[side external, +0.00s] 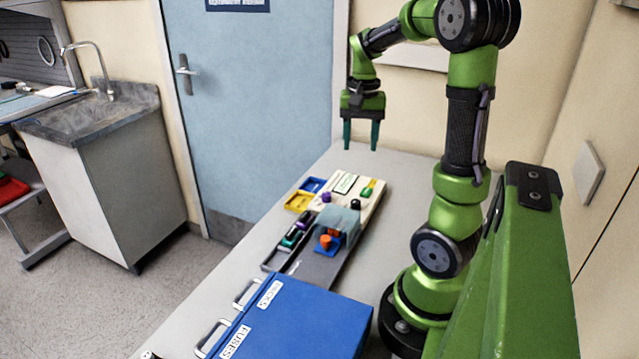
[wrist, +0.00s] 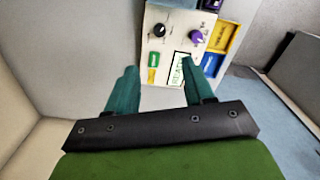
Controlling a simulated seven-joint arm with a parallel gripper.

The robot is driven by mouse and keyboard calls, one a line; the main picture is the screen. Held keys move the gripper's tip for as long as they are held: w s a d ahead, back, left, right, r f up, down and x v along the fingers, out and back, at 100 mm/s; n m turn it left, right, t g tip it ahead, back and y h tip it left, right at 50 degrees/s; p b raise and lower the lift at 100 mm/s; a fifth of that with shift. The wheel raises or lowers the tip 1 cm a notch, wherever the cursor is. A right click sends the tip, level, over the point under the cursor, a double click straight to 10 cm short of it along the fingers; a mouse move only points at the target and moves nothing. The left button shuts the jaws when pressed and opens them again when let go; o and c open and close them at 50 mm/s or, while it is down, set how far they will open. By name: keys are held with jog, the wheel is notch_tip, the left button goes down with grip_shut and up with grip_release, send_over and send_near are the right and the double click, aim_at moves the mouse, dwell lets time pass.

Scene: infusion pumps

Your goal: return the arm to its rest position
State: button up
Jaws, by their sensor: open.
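My gripper (side external: 361,133) is open and empty, with its two teal fingers pointing down. It hangs in the air above the far end of the table, clear of the pump panel. It also shows in the wrist view (wrist: 165,92), with bare table and part of the panel beyond the fingers. The cream pump panel (side external: 372,193) lies on the table with a black knob (wrist: 158,30), a purple knob (wrist: 195,36), a green-and-yellow switch (wrist: 153,66) and a small display (wrist: 180,70).
Blue (side external: 313,185) and yellow (side external: 298,201) trays lie beside the panel. A wall is behind; the table's far end (side external: 400,160) is clear.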

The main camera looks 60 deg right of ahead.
jog(key=shift+r, duration=0.25)
jog(key=a+r+n+t+y, duration=0.2)
jog(key=a+n+t, duration=0.5)
jog(key=a, duration=2)
jog(key=r+n, duration=0.1)
jog(key=n, duration=0.2)
jog(key=shift+w+a+r, duration=0.25)
jog(key=shift+w+a, duration=0.15)
